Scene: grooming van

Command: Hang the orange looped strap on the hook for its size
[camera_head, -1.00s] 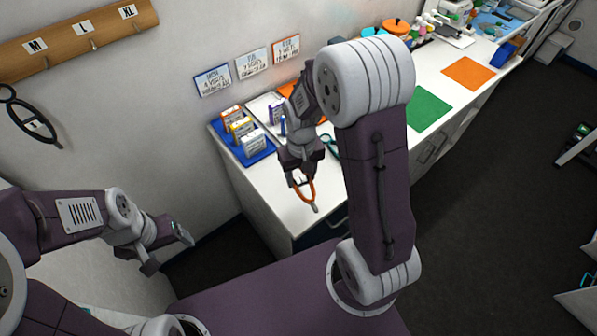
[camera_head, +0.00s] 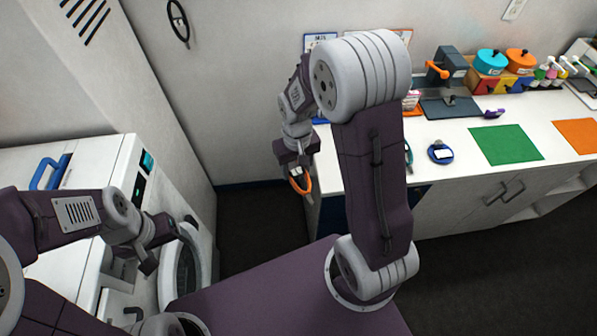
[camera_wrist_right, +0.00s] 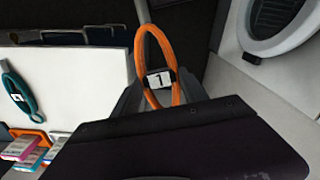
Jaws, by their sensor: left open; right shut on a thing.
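The orange looped strap (camera_head: 306,186) hangs from my right gripper (camera_head: 299,176), in front of the counter's left end. In the right wrist view the orange strap (camera_wrist_right: 155,38) is an upright loop held between the fingers, with a white tag (camera_wrist_right: 158,79) bearing a dark mark like a turned L. My right gripper (camera_wrist_right: 158,98) is shut on it. My left gripper (camera_head: 170,246) is open and empty, in front of the white washer-like machine. The hook rack is out of view.
A black loop (camera_head: 178,22) hangs on the wall. The white counter (camera_head: 455,150) holds a green mat (camera_head: 505,144), an orange mat (camera_head: 579,134) and bottles. A teal strap (camera_wrist_right: 20,92) lies on it. The white machine (camera_head: 88,165) stands left; dark floor (camera_head: 250,220) lies between.

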